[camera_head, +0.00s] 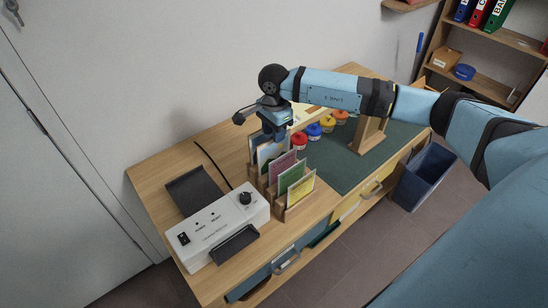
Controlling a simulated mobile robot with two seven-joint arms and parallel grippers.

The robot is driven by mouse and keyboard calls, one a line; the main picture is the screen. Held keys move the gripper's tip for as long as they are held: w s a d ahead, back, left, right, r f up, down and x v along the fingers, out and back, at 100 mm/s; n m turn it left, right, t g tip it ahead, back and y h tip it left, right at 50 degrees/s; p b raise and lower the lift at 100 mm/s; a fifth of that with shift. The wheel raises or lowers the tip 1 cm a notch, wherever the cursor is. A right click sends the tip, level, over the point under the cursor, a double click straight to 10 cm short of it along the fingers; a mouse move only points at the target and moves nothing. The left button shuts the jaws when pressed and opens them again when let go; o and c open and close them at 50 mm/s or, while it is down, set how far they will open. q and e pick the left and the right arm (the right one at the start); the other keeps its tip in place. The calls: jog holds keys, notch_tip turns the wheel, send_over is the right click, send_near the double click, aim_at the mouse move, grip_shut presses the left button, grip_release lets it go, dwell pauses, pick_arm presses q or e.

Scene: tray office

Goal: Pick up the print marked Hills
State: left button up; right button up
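Several prints stand upright in a wooden rack (280,213) on the desk. From front to back they are a yellow-green print (301,190), a green print (290,178), a purple-pink print (282,167) and a pale print (270,150) at the back. Their markings are too small to read, so I cannot tell which is Hills. My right gripper (272,135) points down right at the top of the rearmost print. Its fingertips are small and partly merge with the print, so I cannot tell whether it is open or touching. My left gripper is not in view.
A white control box (218,222) with a black knob and a dark tray (195,190) are left of the rack. A wooden stand (370,135) is on the mat. A blue bin (424,175) is right of the desk.

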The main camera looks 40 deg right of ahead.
jog(key=p, duration=0.1)
send_over(274, 158)
notch_tip(274, 158, down, 5)
jog(key=shift+w+d, duration=0.1)
jog(key=shift+w, duration=0.05)
grip_shut()
jog(key=shift+r, duration=0.15)
